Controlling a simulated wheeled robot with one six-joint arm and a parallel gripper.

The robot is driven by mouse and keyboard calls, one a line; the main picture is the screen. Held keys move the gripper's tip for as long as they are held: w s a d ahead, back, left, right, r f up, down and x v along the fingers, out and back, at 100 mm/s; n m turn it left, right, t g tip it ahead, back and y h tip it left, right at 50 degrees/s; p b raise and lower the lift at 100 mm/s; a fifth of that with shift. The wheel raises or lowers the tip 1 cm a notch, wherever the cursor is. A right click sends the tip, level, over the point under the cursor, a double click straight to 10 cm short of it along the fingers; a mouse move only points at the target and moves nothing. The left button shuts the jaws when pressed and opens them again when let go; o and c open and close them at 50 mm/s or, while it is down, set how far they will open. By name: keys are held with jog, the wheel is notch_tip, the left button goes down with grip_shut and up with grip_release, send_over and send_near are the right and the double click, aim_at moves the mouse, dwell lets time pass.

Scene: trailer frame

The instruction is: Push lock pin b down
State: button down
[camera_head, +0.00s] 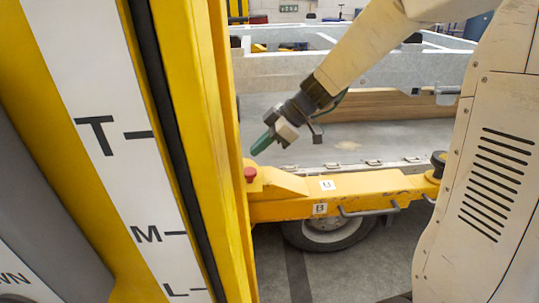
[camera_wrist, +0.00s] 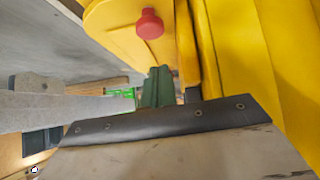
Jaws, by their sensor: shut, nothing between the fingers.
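A red round-headed knob (camera_head: 250,174), which looks like a lock pin, stands up from the left end of the yellow beam beside the yellow post. It also shows at the top of the wrist view (camera_wrist: 149,24). A plate marked B (camera_head: 320,209) is on the beam's front face to its right. My gripper (camera_head: 262,144) is shut and empty, with its green fingers together, appearing just above the red knob in the head view. The fingers also show in the wrist view (camera_wrist: 158,86), apart from the knob. I cannot tell how far down the pin sits.
The yellow beam (camera_head: 352,185) runs right to a black round knob (camera_head: 438,160). A tall yellow post (camera_head: 213,130) stands close on the left. A handle bar (camera_head: 369,211) and a wheel (camera_head: 333,233) are at the beam's front. A grey deck (camera_head: 360,140) lies behind.

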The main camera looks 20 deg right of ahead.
jog(key=v, duration=0.8)
jog(key=shift+d, duration=0.2)
jog(key=shift+r, duration=0.1)
jog(key=s+f+m+g+h, duration=0.1)
jog(key=s+m+h, duration=0.7)
jog(key=s, duration=1.9)
jog(key=f+m, duration=0.1)
jog(key=m, duration=0.5)
jog(key=shift+a+g+h, duration=0.3)
jog(key=shift+f, duration=0.15)
